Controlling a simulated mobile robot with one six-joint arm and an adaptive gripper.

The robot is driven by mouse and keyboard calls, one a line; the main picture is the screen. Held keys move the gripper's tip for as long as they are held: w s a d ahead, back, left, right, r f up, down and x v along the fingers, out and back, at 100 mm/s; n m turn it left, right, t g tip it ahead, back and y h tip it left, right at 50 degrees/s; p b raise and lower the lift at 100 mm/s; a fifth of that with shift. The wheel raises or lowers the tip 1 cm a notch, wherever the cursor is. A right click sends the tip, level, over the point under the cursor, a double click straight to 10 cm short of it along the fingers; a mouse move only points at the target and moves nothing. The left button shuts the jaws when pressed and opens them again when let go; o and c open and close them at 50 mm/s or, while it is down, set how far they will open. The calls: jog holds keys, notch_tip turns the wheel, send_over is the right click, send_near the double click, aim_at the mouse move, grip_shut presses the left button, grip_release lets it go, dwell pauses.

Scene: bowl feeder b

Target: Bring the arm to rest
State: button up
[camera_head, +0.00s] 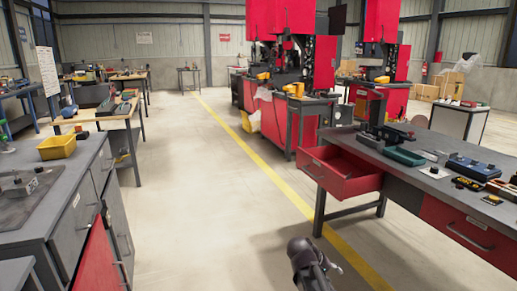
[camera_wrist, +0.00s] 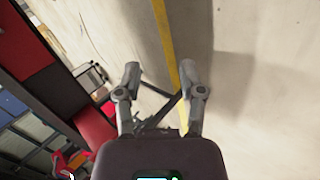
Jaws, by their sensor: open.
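My gripper (camera_wrist: 160,78) shows in the wrist view with its two grey fingers spread apart. It is open and nothing is between the fingers. Beyond it are the concrete floor and a yellow floor line. In the head view, a dark rounded part of my arm (camera_head: 305,255) shows at the bottom centre, over the floor to the left of the right-hand workbench.
The right workbench (camera_head: 400,176) has an open red drawer (camera_head: 340,172) that juts into the aisle. A grey cabinet (camera_head: 75,200) with a yellow bin (camera_head: 57,147) stands at left. Red machines (camera_head: 290,45) stand farther back. The middle floor (camera_head: 190,190) is clear, with a yellow line (camera_head: 265,168).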

jog(key=s+a+f+m+g+y, duration=0.2)
jog(key=s+a+f+y, duration=0.3)
jog(key=s+a+y, duration=0.45)
notch_tip(320, 180, up, 35)
jog(key=s+d+h+p, duration=0.1)
jog(key=d+p, duration=0.1)
jog(key=p, duration=3.2)
jog(key=shift+d+f, duration=0.2)
jog(key=shift+s, duration=0.1)
